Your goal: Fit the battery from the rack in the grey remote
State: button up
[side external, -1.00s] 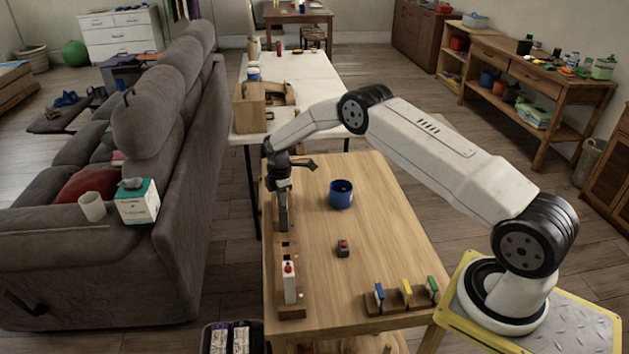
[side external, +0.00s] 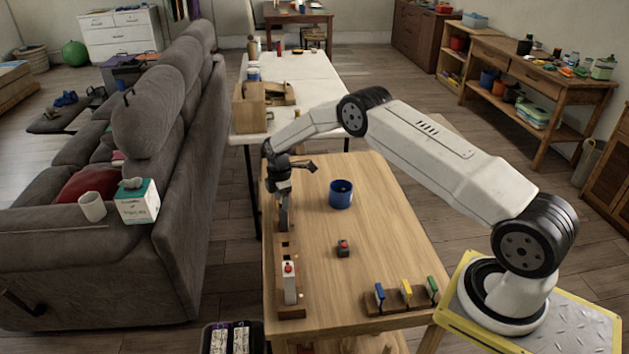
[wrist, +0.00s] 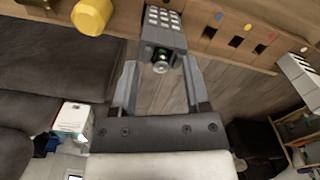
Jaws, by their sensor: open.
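The grey remote (wrist: 165,28), with white buttons, stands at the wooden rail in the wrist view. A battery (wrist: 161,66) with a silver end and a green band shows at the remote's near end. It looks seated at least partly in the remote; how deep I cannot tell. My gripper (wrist: 159,75) is open, its fingers on either side of the battery's end, with gaps to both. In the side view, my gripper (side external: 284,200) points down over the table's left edge, and its fingers largely hide the remote.
A white remote (side external: 290,283) with a red top stands in front. A wooden rack (side external: 392,303) holds blue, yellow and green pieces. A blue cup (side external: 341,195) and a small dark block with a red top (side external: 343,248) stand mid-table. Bare wood lies between them.

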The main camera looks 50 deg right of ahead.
jog(key=shift+s, duration=0.1)
jog(key=shift+r, duration=3.85)
jog(key=shift+r, duration=0.1)
jog(key=s+a+r+m+t, duration=0.1)
jog(key=s+a+r+m, duration=0.65)
jog(key=s, duration=0.35)
jog(key=s+a+r+m, duration=0.1)
jog(key=s+a+m, duration=0.1)
jog(key=s, duration=0.7)
jog(key=s+a+r+m+t, duration=0.1)
jog(key=s+a+m, duration=0.2)
jog(key=s, duration=0.7)
jog(key=shift+r+m+t, duration=0.3)
jog(key=shift+m, duration=0.25)
